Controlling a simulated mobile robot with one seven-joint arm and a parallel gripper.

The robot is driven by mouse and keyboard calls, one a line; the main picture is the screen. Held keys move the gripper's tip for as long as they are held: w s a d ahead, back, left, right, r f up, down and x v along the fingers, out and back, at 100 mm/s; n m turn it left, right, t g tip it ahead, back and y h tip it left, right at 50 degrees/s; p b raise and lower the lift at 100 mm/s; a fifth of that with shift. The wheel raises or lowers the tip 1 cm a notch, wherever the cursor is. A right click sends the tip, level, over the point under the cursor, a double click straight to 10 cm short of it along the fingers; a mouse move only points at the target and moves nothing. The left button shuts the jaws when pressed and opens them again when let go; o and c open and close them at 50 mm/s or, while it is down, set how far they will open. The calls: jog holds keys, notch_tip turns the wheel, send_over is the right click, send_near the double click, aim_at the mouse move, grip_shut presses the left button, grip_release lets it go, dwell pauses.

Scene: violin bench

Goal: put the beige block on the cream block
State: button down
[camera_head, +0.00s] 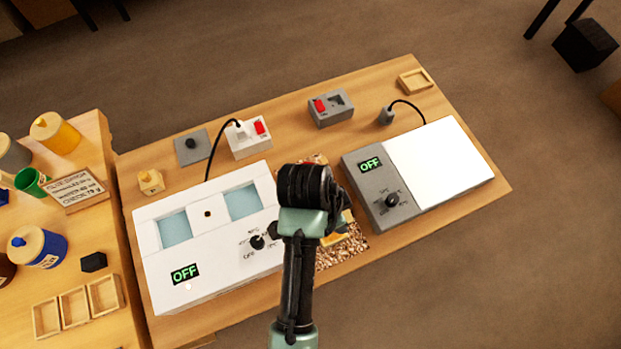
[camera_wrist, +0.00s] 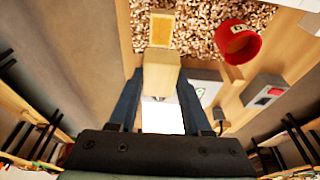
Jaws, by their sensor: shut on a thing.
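In the wrist view my gripper (camera_wrist: 162,78) is shut on a beige block (camera_wrist: 162,65), with one dark finger on each side of it. Just past the block's far end shows a cream-edged piece with an amber face (camera_wrist: 162,32). It may be the cream block, but I cannot tell for sure. Whether the held block touches it or only overlaps it in this view is unclear. In the head view my arm hides the fingers and the held block. Only some yellow-orange (camera_head: 346,230) shows beside the arm, over the speckled chips.
Speckled chips (camera_wrist: 205,22) and a red cup (camera_wrist: 238,42) lie close by in the wrist view. In the head view a white two-well unit (camera_head: 215,270) stands left of my arm and a grey-and-white plate unit (camera_head: 440,165) stands right. Both displays read OFF.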

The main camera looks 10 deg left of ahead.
jog(key=shift+s+a+f, duration=0.1)
jog(key=shift+s+f, duration=0.05)
jog(key=shift+f, duration=0.2)
notch_tip(320, 180, down, 5)
jog(key=shift+f, duration=2.25)
jog(key=shift+f, duration=0.15)
jog(key=shift+c, duration=1.7)
grip_release()
